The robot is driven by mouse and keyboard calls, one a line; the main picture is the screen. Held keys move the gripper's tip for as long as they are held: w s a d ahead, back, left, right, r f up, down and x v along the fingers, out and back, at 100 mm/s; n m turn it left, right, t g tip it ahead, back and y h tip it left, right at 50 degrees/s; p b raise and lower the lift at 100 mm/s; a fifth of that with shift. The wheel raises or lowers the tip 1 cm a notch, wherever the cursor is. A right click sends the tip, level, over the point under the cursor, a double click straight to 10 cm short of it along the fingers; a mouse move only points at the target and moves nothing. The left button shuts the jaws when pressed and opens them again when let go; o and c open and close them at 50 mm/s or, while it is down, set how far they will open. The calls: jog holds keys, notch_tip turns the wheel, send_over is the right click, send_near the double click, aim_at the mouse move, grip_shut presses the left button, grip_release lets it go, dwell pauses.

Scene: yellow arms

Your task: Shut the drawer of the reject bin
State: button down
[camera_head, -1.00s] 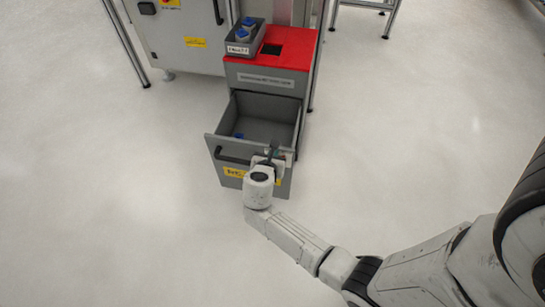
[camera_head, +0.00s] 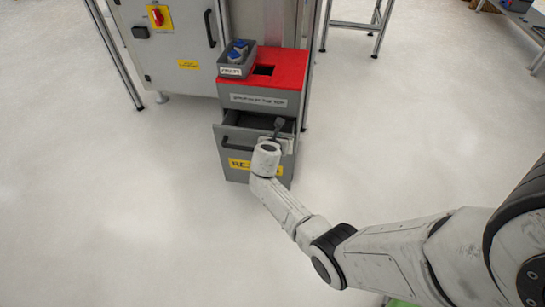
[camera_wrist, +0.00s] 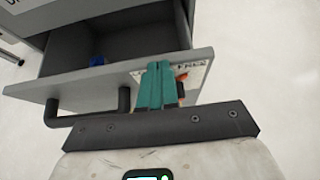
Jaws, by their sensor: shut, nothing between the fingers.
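The reject bin (camera_head: 258,100) is a grey cabinet with a red top. Its grey drawer (camera_head: 228,172) is partly open, with a dark opening above its front panel. In the wrist view the drawer front (camera_wrist: 110,78) has a dark bar handle (camera_wrist: 85,118), and a small blue item (camera_wrist: 96,61) lies inside. My gripper (camera_head: 277,127) is at the right part of the drawer front. Its teal fingers (camera_wrist: 156,68) are shut and empty, overlapping the front panel right of the handle. Whether they touch it is unclear. My wrist hides part of the yellow label.
A grey tray (camera_head: 230,71) with blue items sits on the bin's red top. A grey cabinet (camera_head: 165,50) with a red switch stands behind at left, and metal frame legs (camera_head: 379,30) stand at the back right. The pale floor around the bin is clear.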

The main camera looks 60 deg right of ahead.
jog(key=w+d+b, duration=0.3)
jog(key=d, duration=0.5)
jog(key=shift+d, duration=0.2)
jog(key=shift+w+r, duration=0.1)
jog(key=shift+w, duration=0.05)
jog(key=a+f+p+v, duration=0.1)
jog(key=f+p+v, duration=0.1)
jog(key=p+v, duration=0.5)
jog(key=v, duration=0.6)
jog(key=shift+s+a+p, duration=0.3)
jog(key=shift+s, duration=0.1)
jog(key=shift+r, duration=0.1)
